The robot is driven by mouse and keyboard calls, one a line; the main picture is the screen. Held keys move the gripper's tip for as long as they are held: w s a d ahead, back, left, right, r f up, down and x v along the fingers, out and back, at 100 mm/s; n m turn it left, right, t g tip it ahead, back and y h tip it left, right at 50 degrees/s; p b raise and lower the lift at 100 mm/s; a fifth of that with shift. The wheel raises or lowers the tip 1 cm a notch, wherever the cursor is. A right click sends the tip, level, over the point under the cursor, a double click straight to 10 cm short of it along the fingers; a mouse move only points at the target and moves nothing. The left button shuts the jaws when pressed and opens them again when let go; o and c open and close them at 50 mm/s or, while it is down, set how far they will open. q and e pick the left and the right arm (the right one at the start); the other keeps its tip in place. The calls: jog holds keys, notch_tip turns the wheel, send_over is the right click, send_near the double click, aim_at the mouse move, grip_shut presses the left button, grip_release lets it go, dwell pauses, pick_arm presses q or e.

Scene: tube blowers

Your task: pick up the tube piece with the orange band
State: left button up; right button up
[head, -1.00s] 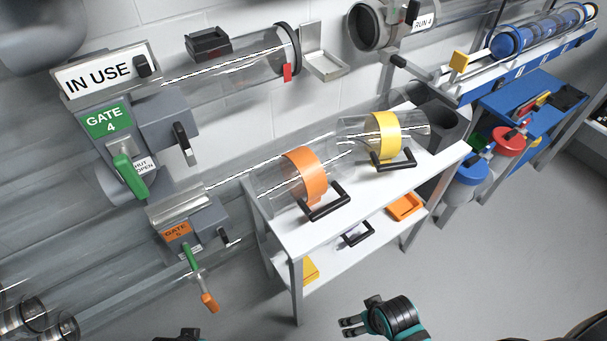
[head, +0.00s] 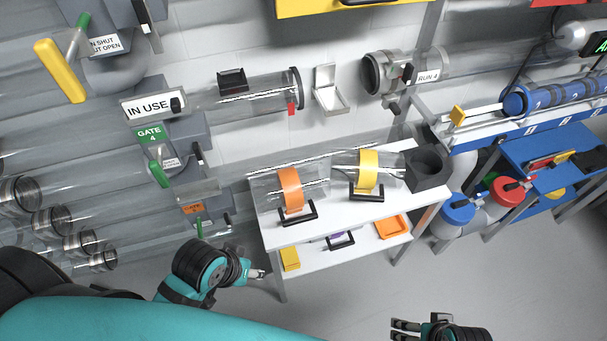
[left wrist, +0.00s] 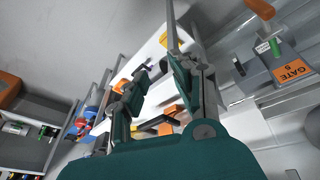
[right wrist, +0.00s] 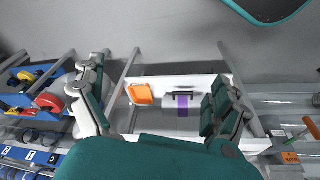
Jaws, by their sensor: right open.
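The tube piece with the orange band (head: 291,190) is a clear tube lying on the white cart's top, with a black handle (head: 298,215) on its front side. My left gripper (head: 262,274) is in front of the cart's left end, below the tube in the picture and apart from it. In the left wrist view its fingers (left wrist: 158,85) are spread with nothing held. My right gripper (head: 395,330) is low at the bottom edge of the head view, away from the cart. Its fingers also show spread and empty in the right wrist view (right wrist: 158,112).
A yellow-banded tube piece (head: 368,172) lies right of the orange-banded one. The white cart (head: 335,213) has a lower shelf with an orange tray (head: 391,227) and a purple-banded piece (right wrist: 182,101). Gate 4 (head: 150,134) is at the left. Floor in front is clear.

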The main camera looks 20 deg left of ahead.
pick_arm(q)
notch_tip(320, 180, up, 5)
jog(key=n+p, duration=0.2)
pick_arm(e)
jog(key=s+f+g, duration=0.1)
jog(key=s+f, duration=0.1)
jog(key=f, duration=0.6)
jog(key=s+f, duration=0.3)
jog(key=f, duration=0.6)
pick_arm(q)
jog(key=n+t+h, duration=0.1)
jog(key=n+h, duration=0.5)
jog(key=n, duration=1.6)
send_near(299, 219)
jog(key=x, duration=1)
jog(key=shift+w+d+f+b, duration=0.1)
jog(key=shift+d+f+b, duration=0.1)
jog(key=shift+b, duration=0.2)
jog(key=shift+a, duration=0.1)
grip_shut()
pick_arm(e)
jog(key=s+d+f+g, duration=0.1)
jog(key=s+d+f, duration=0.2)
jog(key=s+f, duration=1)
jog(key=shift+s, duration=0.85)
pick_arm(q)
jog(key=shift+r, duration=0.1)
